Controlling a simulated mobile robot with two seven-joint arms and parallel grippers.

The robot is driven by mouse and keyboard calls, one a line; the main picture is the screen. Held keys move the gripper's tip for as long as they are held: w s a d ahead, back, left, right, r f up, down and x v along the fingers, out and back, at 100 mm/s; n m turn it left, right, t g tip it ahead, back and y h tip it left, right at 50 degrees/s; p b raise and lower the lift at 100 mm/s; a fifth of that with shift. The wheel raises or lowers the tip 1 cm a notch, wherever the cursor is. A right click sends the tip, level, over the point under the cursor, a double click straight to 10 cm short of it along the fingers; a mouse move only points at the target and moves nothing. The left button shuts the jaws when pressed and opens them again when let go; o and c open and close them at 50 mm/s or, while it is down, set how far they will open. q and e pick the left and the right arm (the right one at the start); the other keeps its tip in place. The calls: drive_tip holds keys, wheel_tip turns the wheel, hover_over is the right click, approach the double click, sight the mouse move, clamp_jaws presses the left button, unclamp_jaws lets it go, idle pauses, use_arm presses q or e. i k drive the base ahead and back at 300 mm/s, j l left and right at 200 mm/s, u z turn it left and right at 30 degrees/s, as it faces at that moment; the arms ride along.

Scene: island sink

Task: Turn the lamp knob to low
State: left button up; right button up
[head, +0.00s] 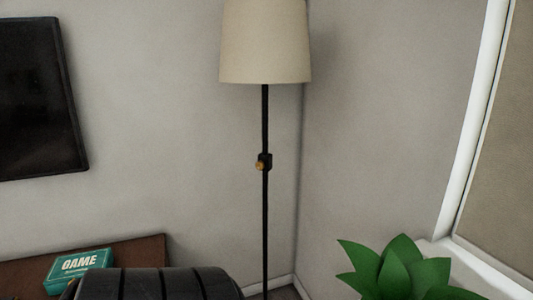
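The floor lamp has a cream shade (265,42) at the top centre and a thin black pole (265,230) standing in front of the room's corner. A small orange-gold knob (260,165) sits on a dark block about halfway down the visible pole. Its pointer or setting is too small to read. The lamp's base is below the picture. Neither of my grippers shows in the head view, and nothing touches the knob.
A dark screen (40,100) hangs on the left wall. A teal game box (77,267) lies on a brown wooden surface (140,254). A ribbed black object (150,284) fills the bottom centre-left. A green plant (400,270) stands at lower right by a white-framed window (474,130).

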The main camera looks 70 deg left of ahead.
sight(260, 165)
drive_tip(key=u, duration=2.2)
